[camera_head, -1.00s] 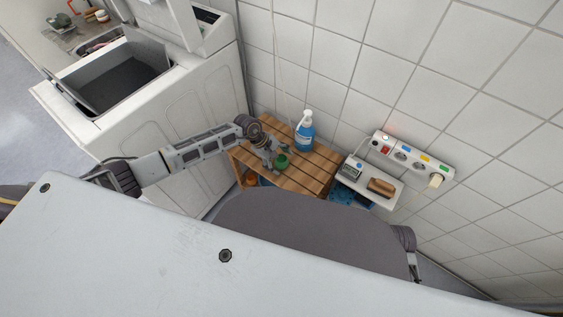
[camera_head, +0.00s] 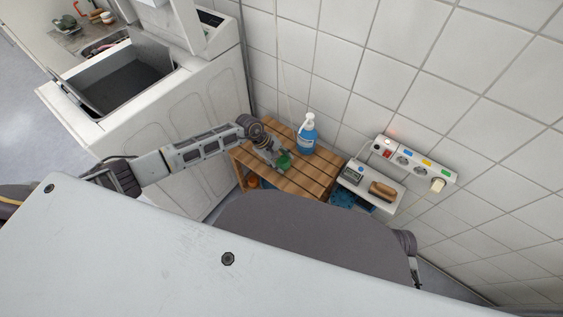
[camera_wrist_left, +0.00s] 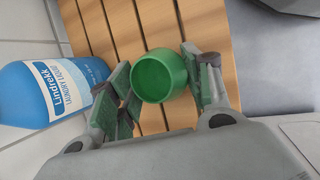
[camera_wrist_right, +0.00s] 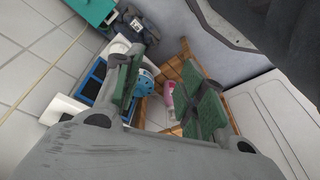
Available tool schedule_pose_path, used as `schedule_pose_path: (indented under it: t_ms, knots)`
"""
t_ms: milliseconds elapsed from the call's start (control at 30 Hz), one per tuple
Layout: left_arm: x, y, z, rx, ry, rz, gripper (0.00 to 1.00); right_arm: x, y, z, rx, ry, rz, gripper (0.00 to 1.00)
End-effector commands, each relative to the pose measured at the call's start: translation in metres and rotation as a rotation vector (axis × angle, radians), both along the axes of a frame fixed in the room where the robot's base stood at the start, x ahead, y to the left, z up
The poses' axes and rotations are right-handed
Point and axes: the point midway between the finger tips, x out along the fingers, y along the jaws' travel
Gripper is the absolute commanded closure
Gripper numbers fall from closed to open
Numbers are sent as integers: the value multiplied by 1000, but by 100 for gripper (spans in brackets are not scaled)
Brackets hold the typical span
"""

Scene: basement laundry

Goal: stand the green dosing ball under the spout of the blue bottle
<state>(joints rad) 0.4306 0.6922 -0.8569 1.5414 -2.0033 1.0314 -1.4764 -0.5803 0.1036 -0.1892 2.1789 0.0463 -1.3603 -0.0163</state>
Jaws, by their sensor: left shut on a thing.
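The blue bottle (camera_head: 307,135) with a white pump top stands upright on the slatted wooden stand (camera_head: 318,178), near the wall. The green dosing ball (camera_head: 285,162) is an open round cup just in front and left of the bottle. My left gripper (camera_head: 277,158) is shut on the ball. In the left wrist view the ball (camera_wrist_left: 158,78) sits between the fingers (camera_wrist_left: 163,90), its opening visible, with the bottle (camera_wrist_left: 50,92) apart from it at the left. Whether the ball touches the slats is unclear. My right gripper (camera_wrist_right: 165,95) is open and empty, away from both.
A wall shelf (camera_head: 371,188) holds a small meter (camera_head: 353,175) and a brush (camera_head: 382,189), right of the stand. A power strip (camera_head: 414,160) is on the tiled wall. A white washer (camera_head: 160,120) with its lid open stands left. The stand's right slats are clear.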

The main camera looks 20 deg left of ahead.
Motion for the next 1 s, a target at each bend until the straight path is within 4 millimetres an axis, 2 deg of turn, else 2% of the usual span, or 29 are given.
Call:
schedule_pose_path:
  t_ms: [500,700,1000]
  knots:
    - [1,0,73,1,-2,-1,72,-1,-6,-20,-22,34,-2,60]
    - [0,0,86,0,0,0,72,-4,-6,-26,-25,45,-3,60]
    - [0,0,87,0,0,0,72,-7,-7,-30,-26,53,-4,60]
